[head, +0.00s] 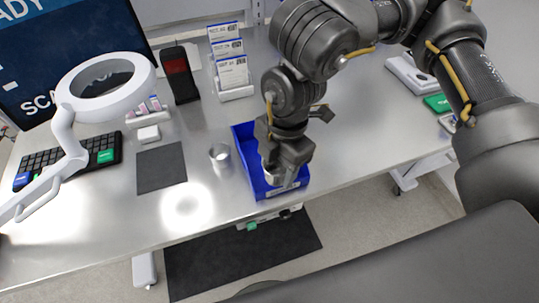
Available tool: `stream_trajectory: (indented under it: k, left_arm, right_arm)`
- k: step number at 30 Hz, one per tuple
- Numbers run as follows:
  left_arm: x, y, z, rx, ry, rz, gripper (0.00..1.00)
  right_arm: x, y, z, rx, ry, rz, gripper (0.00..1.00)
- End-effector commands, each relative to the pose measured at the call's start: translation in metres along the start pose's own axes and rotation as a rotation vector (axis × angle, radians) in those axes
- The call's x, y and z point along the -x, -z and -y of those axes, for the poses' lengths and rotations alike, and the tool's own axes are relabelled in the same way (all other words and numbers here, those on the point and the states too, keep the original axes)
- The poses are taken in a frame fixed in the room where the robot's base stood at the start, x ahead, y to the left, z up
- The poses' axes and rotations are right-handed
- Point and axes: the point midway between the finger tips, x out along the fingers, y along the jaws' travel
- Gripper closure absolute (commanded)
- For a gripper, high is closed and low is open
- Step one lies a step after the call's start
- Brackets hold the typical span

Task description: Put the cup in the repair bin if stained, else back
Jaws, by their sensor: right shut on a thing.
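A small grey metal cup (220,157) stands upright on the steel table, just left of a blue bin (241,146). No stain can be made out on it at this size. My right gripper (274,174) points down over the blue bin, right of the cup and apart from it. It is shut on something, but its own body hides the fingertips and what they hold. It also covers much of the bin's inside. My left gripper is not in view.
A white ring lamp (67,133), keyboard (38,163), dark mat (161,168), white block (148,134) and black scanner-like device (180,76) are at the left. A card rack (235,93) stands behind the bin. The table right of my forearm is mostly clear.

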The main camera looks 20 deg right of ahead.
Motion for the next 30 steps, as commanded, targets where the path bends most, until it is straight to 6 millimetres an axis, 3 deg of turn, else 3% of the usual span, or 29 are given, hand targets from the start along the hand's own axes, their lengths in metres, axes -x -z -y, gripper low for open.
stream_trajectory:
  k: [7, 12, 18, 25, 30]
  left_arm:
    - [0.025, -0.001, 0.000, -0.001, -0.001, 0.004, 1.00]
    - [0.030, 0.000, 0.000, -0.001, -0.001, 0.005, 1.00]
    - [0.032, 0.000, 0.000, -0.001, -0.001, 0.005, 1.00]
    - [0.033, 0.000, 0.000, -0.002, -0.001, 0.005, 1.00]
    - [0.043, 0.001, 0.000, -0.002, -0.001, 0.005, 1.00]
  right_arm:
    - [-0.021, -0.038, -0.055, -0.016, 0.004, -0.001, 0.73]
    - [-0.053, -0.056, -0.078, -0.012, 0.003, -0.002, 0.73]
    - [-0.072, -0.066, -0.092, -0.007, 0.000, -0.001, 0.73]
    - [-0.078, -0.069, -0.096, -0.007, 0.000, 0.000, 0.73]
    - [-0.098, -0.073, -0.097, -0.007, 0.003, -0.002, 0.73]
